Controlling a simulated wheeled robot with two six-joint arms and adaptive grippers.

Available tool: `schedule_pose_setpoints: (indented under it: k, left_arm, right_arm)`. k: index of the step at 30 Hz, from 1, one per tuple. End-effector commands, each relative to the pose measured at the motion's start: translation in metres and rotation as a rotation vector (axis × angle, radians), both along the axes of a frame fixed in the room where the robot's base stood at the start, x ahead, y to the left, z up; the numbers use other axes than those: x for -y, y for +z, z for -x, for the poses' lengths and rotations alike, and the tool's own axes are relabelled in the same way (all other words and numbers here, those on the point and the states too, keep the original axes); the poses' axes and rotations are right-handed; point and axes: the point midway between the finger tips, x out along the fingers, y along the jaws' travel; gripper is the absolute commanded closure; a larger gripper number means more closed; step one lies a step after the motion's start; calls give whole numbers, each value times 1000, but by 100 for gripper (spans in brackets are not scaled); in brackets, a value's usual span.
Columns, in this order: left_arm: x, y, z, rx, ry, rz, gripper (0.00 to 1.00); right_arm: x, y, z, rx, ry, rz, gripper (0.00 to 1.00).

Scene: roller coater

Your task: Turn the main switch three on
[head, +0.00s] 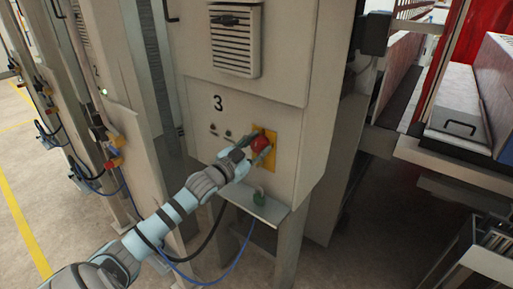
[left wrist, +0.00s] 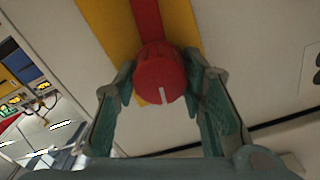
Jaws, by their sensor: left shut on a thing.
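The main switch three is a red rotary knob (head: 260,143) on a yellow plate (head: 271,158), on the grey cabinet marked 3 (head: 292,98). My left gripper (head: 258,146) reaches it from the lower left, with its fingers on both sides of the knob. In the left wrist view the red knob (left wrist: 160,76) sits between the two green fingers (left wrist: 161,88), which are shut on it. A white mark on the knob's face points toward the bottom of that picture. A red bar runs up from the knob across the yellow plate. My right gripper is not in view.
Black and blue cables hang near my left arm. More cabinets (head: 55,75) stand at the left, and machinery with a grey bench (head: 455,110) is at the right.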

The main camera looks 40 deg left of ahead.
Motion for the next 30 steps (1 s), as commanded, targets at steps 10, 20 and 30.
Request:
schedule_pose_setpoints:
  k: [10, 20, 30]
  left_arm:
    - [0, -2, 0, -5, 2, -309, 91]
    - [0, -2, 0, -13, 3, -623, 91]
    - [0, -1, 0, -19, 3, -946, 91]
  right_arm:
    - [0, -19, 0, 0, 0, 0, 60]
    - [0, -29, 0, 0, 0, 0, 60]
    - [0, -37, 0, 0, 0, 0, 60]
